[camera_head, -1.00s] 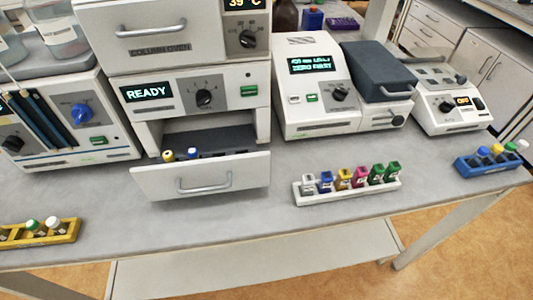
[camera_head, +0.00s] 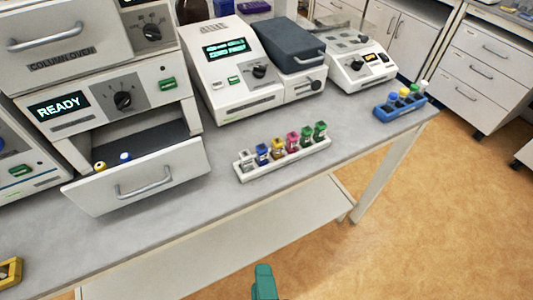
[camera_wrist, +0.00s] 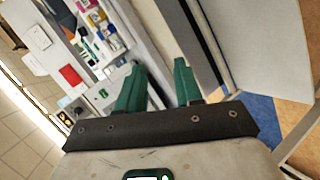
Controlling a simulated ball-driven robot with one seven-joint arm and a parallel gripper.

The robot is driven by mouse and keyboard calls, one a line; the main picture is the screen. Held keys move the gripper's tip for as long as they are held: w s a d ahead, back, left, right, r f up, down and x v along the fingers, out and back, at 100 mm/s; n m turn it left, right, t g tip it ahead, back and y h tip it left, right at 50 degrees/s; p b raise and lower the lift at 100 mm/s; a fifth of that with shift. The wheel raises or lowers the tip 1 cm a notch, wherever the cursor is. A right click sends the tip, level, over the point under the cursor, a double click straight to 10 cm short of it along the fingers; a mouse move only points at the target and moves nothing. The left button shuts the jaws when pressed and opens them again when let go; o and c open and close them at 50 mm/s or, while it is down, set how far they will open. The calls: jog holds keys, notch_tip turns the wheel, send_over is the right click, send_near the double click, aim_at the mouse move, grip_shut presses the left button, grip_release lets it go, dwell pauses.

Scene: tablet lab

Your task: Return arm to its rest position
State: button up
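My gripper (camera_wrist: 159,70) shows in the wrist view with its two green fingers apart and nothing between them. In the head view, a teal tip of my gripper (camera_head: 264,282) shows at the bottom edge, over the floor in front of the bench. It is apart from the bench and touches nothing there. The rest of my arm is out of the head view.
The bench (camera_head: 215,205) holds a READY unit with an open drawer (camera_head: 140,178), a white vial rack (camera_head: 285,160) and a blue rack (camera_head: 400,106). A lower shelf (camera_head: 220,240) runs beneath. The orange floor (camera_head: 440,220) is clear at right. A white panel (camera_wrist: 255,45) is near my gripper.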

jog(key=w+d+f+m+g+h, duration=0.1)
jog(key=d+f+m+g+h, duration=0.15)
jog(key=d+f+m, duration=0.45)
jog(key=w+d+f+m+g+h, duration=0.1)
jog(key=d+f+m+g+h, duration=0.2)
jog(key=d, duration=0.8)
jog(key=s+d+f+m+g+y, duration=0.2)
jog(key=s+d+f+m+g, duration=0.3)
jog(key=s+d+m, duration=0.3)
jog(key=d+f, duration=0.1)
jog(key=d, duration=0.2)
jog(key=shift+f, duration=0.2)
